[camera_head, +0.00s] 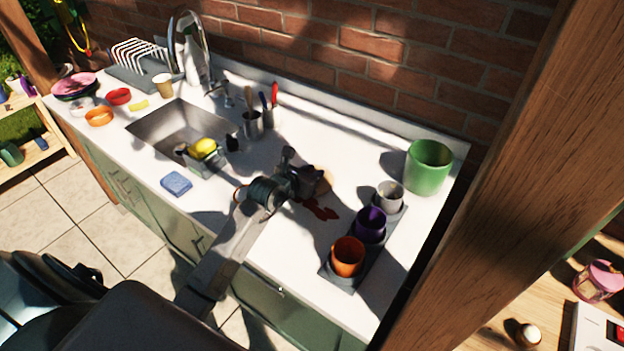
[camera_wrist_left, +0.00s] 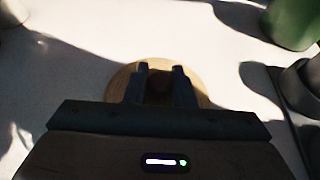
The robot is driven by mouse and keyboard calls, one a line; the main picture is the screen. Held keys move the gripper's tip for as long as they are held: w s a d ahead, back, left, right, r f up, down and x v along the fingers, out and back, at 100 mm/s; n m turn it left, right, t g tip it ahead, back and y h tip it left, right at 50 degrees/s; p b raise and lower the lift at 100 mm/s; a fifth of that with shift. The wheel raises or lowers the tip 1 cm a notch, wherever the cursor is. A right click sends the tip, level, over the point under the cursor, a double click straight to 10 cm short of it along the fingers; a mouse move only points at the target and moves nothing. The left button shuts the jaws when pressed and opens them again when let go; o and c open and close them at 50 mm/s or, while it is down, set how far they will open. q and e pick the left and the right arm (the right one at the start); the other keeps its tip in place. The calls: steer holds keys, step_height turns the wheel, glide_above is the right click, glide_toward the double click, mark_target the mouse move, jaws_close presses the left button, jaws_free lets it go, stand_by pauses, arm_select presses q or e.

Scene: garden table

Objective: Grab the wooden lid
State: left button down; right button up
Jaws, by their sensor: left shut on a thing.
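The wooden lid (camera_wrist_left: 118,82) is a round, light-wood disc on the white counter, with a darker knob in its middle. In the left wrist view my left gripper (camera_wrist_left: 160,70) is over the lid, with one finger on each side of the knob, shut on it. In the head view the lid (camera_head: 325,177) shows only partly behind my left gripper (camera_head: 308,184), which hides most of it. I cannot tell whether the lid touches the counter.
A dark tray (camera_head: 343,283) holds orange, purple and grey cups right of the gripper. A green pot (camera_head: 428,168) stands behind them. A dark red stain (camera_head: 320,211) lies beside the gripper. A utensil cup (camera_head: 252,126), sink (camera_head: 165,118) and blue sponge (camera_head: 176,183) are left.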

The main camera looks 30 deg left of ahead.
mark_target(312, 171)
arm_select(q)
steer(key=shift+r+b, duration=0.35)
steer(key=shift+r, duration=0.2)
step_height(312, 171, up, 2)
steer(key=shift+r+b, duration=0.1)
steer(key=shift+b, duration=0.5)
steer(key=s+a+b, duration=0.1)
steer(key=s, duration=0.3)
steer(key=s+a+b, duration=0.1)
steer(key=s, duration=0.3)
steer(key=s+a+r+b, duration=0.1)
steer(key=s, duration=0.3)
steer(key=shift+a, duration=0.3)
steer(key=s+b, duration=0.1)
steer(key=b, duration=0.1)
steer(key=s+a+b, duration=0.1)
steer(key=b, duration=0.1)
steer(key=shift+s+r, duration=0.1)
steer(key=shift+s, duration=0.05)
steer(key=shift+s+r+b, duration=0.2)
steer(key=shift+s+b, duration=0.3)
steer(key=shift+b, duration=0.35)
